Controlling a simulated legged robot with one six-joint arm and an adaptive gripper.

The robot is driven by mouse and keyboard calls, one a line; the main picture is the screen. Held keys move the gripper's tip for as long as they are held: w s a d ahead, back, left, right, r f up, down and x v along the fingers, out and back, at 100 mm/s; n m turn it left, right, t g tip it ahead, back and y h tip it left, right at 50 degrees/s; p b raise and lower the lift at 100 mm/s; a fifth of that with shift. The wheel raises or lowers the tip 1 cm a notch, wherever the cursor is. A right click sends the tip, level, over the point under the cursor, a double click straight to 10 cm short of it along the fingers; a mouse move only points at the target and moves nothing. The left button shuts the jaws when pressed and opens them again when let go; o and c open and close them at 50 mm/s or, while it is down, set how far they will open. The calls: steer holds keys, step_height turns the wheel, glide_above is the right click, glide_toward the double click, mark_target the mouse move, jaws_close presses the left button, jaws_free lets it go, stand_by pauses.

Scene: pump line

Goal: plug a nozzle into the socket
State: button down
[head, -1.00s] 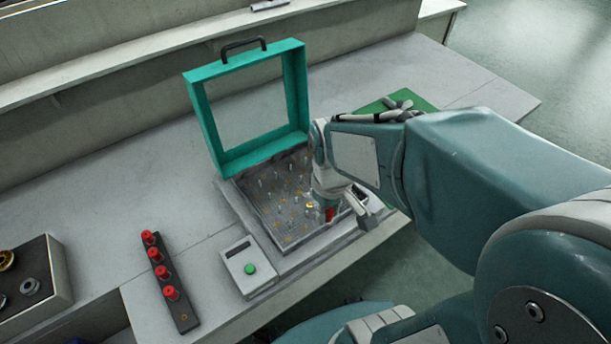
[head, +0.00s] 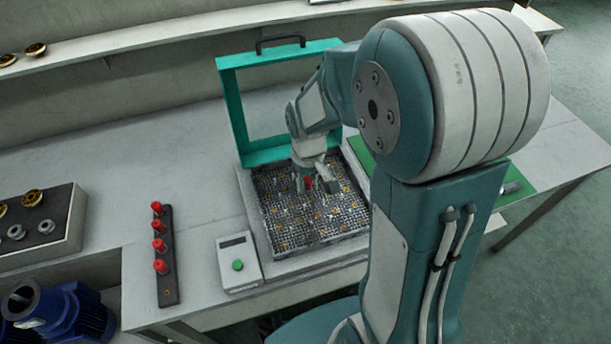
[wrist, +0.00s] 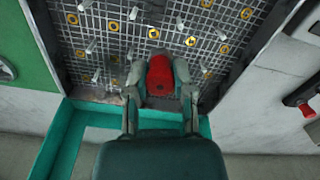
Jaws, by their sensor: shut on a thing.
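A red nozzle (wrist: 160,78) is held between the two fingers of my gripper (wrist: 160,68) in the wrist view. In the head view the nozzle (head: 308,183) shows as a small red spot below my gripper (head: 307,178). It is over the back half of the test bed (head: 264,227), a dark grid with yellow-ringed sockets and upright pale pins. A yellow-ringed socket (wrist: 154,33) lies just beyond the nozzle in the wrist view. The nozzle's tip is hidden, so I cannot tell whether it touches the grid or enters a socket.
A teal frame lid (head: 232,110) stands open behind the bed. A dark rack (head: 167,285) with several red nozzles and one empty front place stands left. A box with a green button (head: 238,265) sits between rack and bed. A green mat (head: 519,183) lies right.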

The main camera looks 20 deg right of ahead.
mark_target(311, 191)
steer(key=shift+d+f, duration=0.4)
steer(key=shift+f, duration=0.2)
steer(key=shift+d+f, duration=0.4)
steer(key=shift+f, duration=0.5)
steer(key=shift+a+f, duration=0.55)
steer(key=shift+a, duration=0.15)
steer(key=shift+d, duration=0.5)
steer(key=shift+a, duration=0.15)
steer(key=shift+s+a, duration=0.1)
steer(key=shift+a, duration=0.3)
steer(key=shift+d, duration=0.4)
